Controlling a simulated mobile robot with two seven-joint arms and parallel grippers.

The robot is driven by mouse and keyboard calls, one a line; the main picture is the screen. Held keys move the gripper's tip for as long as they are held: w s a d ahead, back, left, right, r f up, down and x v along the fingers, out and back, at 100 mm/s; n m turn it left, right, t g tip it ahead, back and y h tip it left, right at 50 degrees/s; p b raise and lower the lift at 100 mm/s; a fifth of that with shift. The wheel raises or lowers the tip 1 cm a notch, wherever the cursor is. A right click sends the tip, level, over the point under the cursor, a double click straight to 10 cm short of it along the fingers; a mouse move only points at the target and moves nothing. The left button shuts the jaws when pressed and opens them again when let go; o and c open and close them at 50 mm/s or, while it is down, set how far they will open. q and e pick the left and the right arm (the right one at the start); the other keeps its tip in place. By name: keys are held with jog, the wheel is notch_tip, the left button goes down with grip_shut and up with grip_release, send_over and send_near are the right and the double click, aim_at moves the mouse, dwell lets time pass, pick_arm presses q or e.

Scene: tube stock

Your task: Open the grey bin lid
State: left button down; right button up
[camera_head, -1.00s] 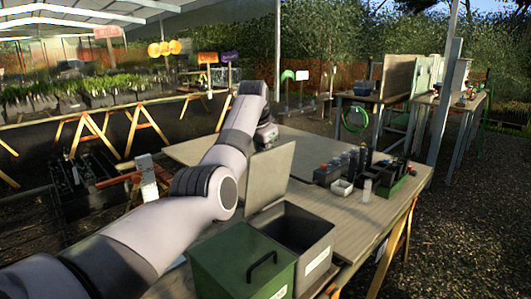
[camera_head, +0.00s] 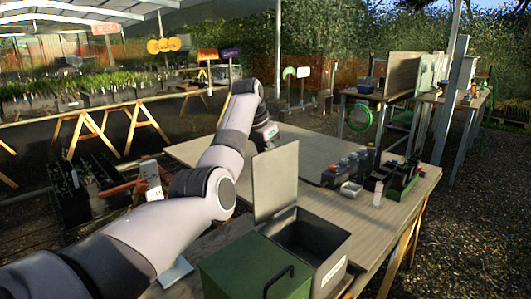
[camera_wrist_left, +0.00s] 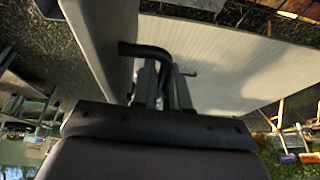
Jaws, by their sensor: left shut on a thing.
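The grey bin (camera_head: 322,262) stands on the near part of the table, and its dark inside shows. Its grey lid (camera_head: 276,182) stands about upright at the bin's left edge. In the left wrist view the lid (camera_wrist_left: 106,35) is seen nearly edge-on at the left, with its black handle (camera_wrist_left: 148,52) projecting from it. My left gripper (camera_wrist_left: 163,80) is shut on this handle. In the head view the lid hides the gripper's fingers. My right gripper is out of view.
A green bin (camera_head: 235,265) with a closed lid and black handle stands in front of the grey bin. A black and green rack (camera_head: 402,185), dark boxes (camera_head: 345,168), a white tray (camera_head: 351,189) and a pale cup (camera_head: 378,194) stand at the table's right. The table's middle is bare.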

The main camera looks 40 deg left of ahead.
pick_arm(q)
jog(key=shift+d+f, duration=0.1)
jog(key=shift+f, duration=0.1)
jog(key=c, duration=1.5)
grip_release()
jog(key=shift+b+v, duration=0.5)
jog(key=shift+v, duration=3.1)
